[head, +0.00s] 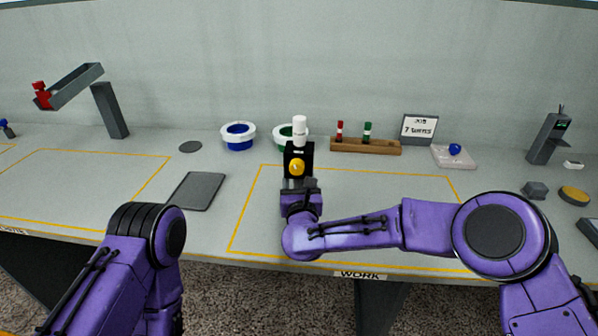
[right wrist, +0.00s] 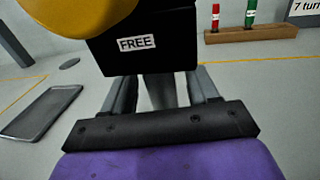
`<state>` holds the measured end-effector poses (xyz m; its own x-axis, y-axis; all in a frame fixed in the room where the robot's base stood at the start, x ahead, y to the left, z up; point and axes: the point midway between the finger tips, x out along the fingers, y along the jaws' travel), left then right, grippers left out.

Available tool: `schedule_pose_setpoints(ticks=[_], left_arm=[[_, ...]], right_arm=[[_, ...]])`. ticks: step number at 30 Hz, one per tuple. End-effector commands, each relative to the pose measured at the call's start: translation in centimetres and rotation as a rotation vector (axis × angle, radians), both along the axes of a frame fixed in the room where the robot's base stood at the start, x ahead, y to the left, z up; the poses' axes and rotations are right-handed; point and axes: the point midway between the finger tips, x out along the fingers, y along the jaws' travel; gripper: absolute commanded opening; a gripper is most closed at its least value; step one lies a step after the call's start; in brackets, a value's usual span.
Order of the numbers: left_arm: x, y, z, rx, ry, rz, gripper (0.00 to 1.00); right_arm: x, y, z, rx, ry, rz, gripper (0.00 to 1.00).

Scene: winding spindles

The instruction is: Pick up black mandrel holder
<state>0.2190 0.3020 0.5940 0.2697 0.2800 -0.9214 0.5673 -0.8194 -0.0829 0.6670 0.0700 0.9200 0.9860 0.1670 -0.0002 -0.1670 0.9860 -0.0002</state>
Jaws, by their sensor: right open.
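The black mandrel holder (head: 299,157) is a black block with a yellow knob (head: 296,167) on its front and a white cylinder (head: 300,126) standing on top. In the right wrist view the black block (right wrist: 150,50) bears a "FREE" label, and a grey stem (right wrist: 163,92) shows below it. My right gripper (head: 299,183) is at the holder's lower front; its open fingers (right wrist: 163,90) lie either side of the stem. I cannot tell whether they touch it. My left arm shows at lower left, but its gripper is out of view.
A dark flat plate (head: 198,191) lies left of the holder. Blue (head: 238,136) and green (head: 281,133) ringed white spools stand behind. A wooden rack (head: 366,147) with red and green pieces is at back right. The outlined work area right of my forearm is largely clear.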

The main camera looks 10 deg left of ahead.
Motion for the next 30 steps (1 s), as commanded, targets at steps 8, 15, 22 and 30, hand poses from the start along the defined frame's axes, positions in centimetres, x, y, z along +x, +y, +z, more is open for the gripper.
schedule_pose_setpoints(ticks=[8,15,22,30], left_arm=[[0.0,0.0,0.0,0.0,0.0,0.0,0.43],[0.0,0.0,0.0,0.0,0.0,0.0,0.43],[0.0,0.0,0.0,0.0,0.0,0.0,0.43],[0.0,0.0,-0.3,0.0,0.0,0.0,0.43]], right_arm=[[0.1,0.0,-0.1,0.0,0.0,0.0,0.36],[0.1,0.0,0.1,0.001,-0.003,0.0,0.0],[0.1,0.0,0.4,0.001,-0.003,-0.001,0.0],[0.1,-0.1,2.9,0.004,-0.003,-0.001,0.0]])
